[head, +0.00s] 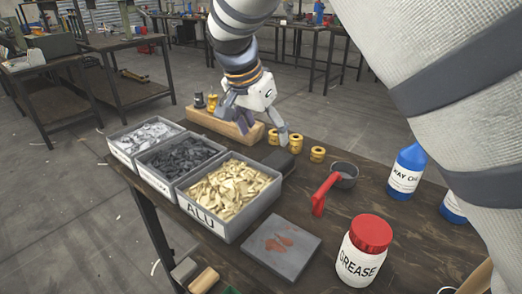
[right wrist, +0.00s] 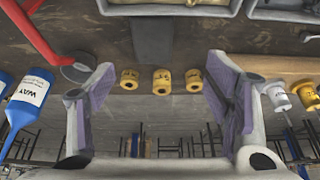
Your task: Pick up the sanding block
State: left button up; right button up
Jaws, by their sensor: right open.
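A dark block (head: 279,161), which looks like the sanding block, lies on the dark wooden table just behind the bin marked ALU. In the right wrist view the dark block (right wrist: 153,42) is at the top middle, beyond a row of brass pieces. My right gripper (head: 262,128) is above the table, behind and above the block, pointing down. In the right wrist view its two fingers (right wrist: 162,103) are wide apart with nothing between them. My left gripper is out of view.
Brass pieces (head: 317,154) stand close by the block. A wooden rack (head: 220,127) is behind. The ALU bin (head: 236,224) is in front; a red-handled pan (head: 344,175) is right. A flat grey plate (head: 281,247), GREASE jar (head: 362,251) and blue bottle (head: 407,172) also stand there.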

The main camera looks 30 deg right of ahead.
aim_at(277, 159)
jog(key=x, duration=0.7)
jog(key=s+x, duration=0.1)
jog(key=x, duration=0.3)
jog(key=shift+s+d, duration=0.1)
jog(key=shift+d, duration=0.05)
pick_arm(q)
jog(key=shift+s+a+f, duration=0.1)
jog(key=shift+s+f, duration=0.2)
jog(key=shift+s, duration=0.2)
pick_arm(e)
jog(key=shift+r, duration=0.1)
jog(key=c, duration=1.4)
jog(key=shift+r, duration=0.1)
notch_tip(277, 159, up, 10)
jog(key=shift+f, duration=0.1)
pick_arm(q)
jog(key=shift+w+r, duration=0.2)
